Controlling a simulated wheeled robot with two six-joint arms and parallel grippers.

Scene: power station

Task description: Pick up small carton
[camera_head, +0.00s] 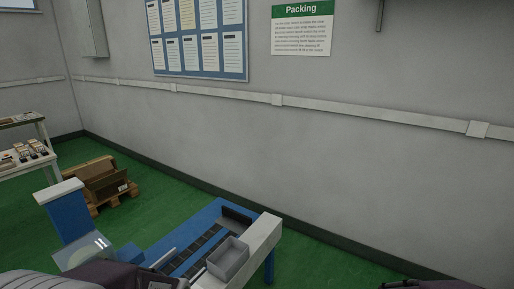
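A small grey open-topped box (228,258) sits upright near the right end of the blue and white bench, and its inside looks empty. I cannot tell if it is the small carton. A brown cardboard carton (108,187) leans, tilted, on a wooden pallet on the floor at the left. My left arm comes in along the bottom left edge, left of the grey box. Its fingers cannot be made out. A dark sliver at the bottom right edge may be part of my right arm; no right gripper shows.
The blue bench (213,213) has a dark roller strip and a raised blue post with a white top at its left. A white table (25,163) with several small items stands at the far left. A grey wall lies behind; green floor is clear between pallet and bench.

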